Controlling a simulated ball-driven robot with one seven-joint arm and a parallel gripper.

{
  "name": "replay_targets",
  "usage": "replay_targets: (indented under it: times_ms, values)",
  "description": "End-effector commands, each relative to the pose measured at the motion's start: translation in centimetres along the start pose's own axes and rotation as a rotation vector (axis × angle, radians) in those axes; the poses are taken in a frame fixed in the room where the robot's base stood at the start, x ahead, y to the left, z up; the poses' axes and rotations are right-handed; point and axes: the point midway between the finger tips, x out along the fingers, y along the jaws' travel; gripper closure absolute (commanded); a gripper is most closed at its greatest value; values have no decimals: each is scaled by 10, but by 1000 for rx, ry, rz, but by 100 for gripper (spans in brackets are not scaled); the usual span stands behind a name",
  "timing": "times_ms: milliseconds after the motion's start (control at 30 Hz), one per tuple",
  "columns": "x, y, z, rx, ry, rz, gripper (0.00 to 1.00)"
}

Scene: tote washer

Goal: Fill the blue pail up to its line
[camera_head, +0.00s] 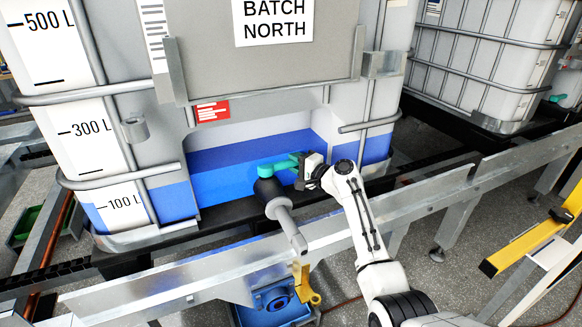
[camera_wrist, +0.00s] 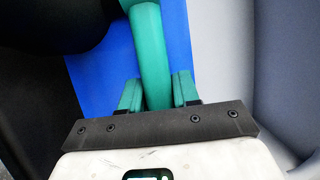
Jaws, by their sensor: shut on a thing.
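The tank's dark valve (camera_head: 268,189) leads into a grey spout (camera_head: 283,215) that slopes down toward the pail. No stream is clearly visible. The teal valve handle (camera_head: 277,168) points right from the valve. My gripper (camera_head: 300,165) is shut on its end. In the wrist view the handle (camera_wrist: 154,50) runs between the two fingers of my gripper (camera_wrist: 156,92).
The BATCH NORTH tank (camera_head: 222,180) holds blue liquid between its 100 L and 300 L marks. A metal rail (camera_head: 150,290) crosses in front. A yellow piece (camera_head: 307,284) hangs over the pail. A yellow-edged step (camera_head: 525,245) stands at right; grey floor lies between.

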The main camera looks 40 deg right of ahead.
Motion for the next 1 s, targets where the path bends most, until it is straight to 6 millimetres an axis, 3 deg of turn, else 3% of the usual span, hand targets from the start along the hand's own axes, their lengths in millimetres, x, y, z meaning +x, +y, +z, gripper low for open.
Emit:
replay_targets:
  times_ms: [267, 300, 500, 800, 1000]
  values:
    - [1, 0, 1, 2, -3, 2, 100]
    - [1, 0, 1, 2, -3, 2, 68]
    - [1, 0, 1, 1, -2, 1, 49]
    - [-2, 0, 0, 1, -1, 1, 49]
    - [-26, 0, 0, 0, 1, 1, 49]
